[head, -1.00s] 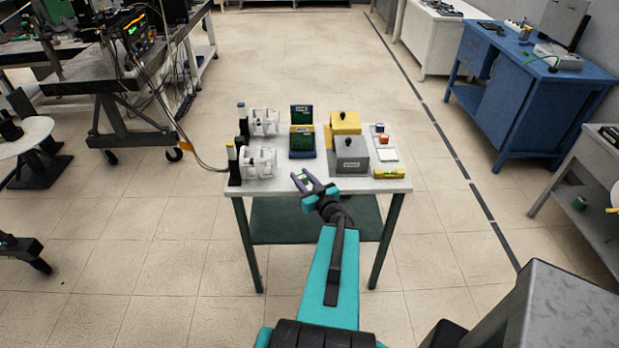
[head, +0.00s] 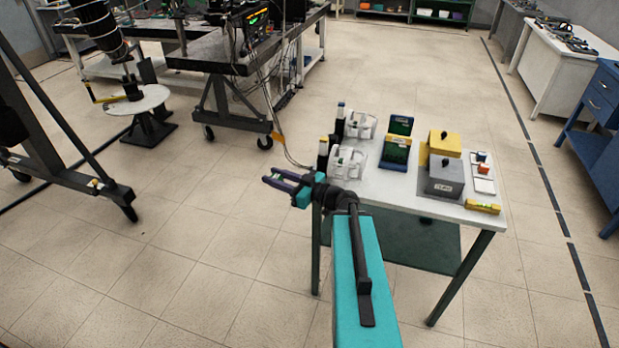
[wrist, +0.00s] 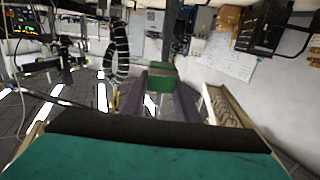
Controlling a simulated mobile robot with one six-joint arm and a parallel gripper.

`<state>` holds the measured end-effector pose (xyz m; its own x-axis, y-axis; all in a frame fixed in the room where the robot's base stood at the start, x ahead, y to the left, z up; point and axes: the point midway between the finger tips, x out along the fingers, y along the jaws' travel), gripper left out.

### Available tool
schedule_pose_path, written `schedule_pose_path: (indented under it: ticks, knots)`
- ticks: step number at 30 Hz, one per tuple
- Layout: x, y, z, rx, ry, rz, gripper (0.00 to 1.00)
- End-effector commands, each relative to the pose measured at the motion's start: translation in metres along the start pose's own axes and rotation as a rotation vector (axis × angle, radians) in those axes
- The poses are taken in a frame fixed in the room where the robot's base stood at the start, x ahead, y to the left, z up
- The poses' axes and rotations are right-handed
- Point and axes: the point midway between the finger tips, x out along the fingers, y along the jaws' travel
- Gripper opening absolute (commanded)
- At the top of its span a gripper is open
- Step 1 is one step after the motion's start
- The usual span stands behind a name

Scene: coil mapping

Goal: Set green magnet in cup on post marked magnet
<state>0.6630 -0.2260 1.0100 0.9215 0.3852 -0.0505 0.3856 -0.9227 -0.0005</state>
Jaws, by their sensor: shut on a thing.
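My gripper (head: 279,182) is shut on the green magnet. In the wrist view the green block (wrist: 160,78) sits between the two purple fingers, near their tips. In the head view my gripper points left, off the left edge of the white table, above open floor. The magnet is hard to make out there. I cannot read any "magnet" mark, so I cannot tell which post bears the cup. A small dark post (head: 132,87) stands on a round white stand (head: 150,103) at the upper left, with a yellow piece beside it.
The white table (head: 395,194) holds white coils (head: 347,163), black posts (head: 323,155), green panels (head: 394,154), a grey box (head: 444,175) and a yellow box (head: 444,143). A dark frame (head: 75,180) is at left; floor between is clear.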

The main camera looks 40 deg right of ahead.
Motion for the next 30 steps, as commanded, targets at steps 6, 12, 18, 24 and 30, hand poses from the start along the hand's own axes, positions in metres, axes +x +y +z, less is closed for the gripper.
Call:
schedule_pose_path:
  ticks: [6, 12, 18, 24, 30]
  knots:
    - [0.047, -0.069, -0.007, -0.012, 0.001, -0.198, 0.0]
    - [0.077, -0.132, -0.013, -0.02, 0.001, -0.369, 0.0]
    - [0.094, -0.182, -0.017, -0.026, 0.001, -0.5, 0.0]
    - [0.099, -0.203, -0.018, -0.028, 0.001, -0.553, 0.0]
    - [0.099, -0.204, -0.018, -0.028, 0.001, -0.555, 0.0]
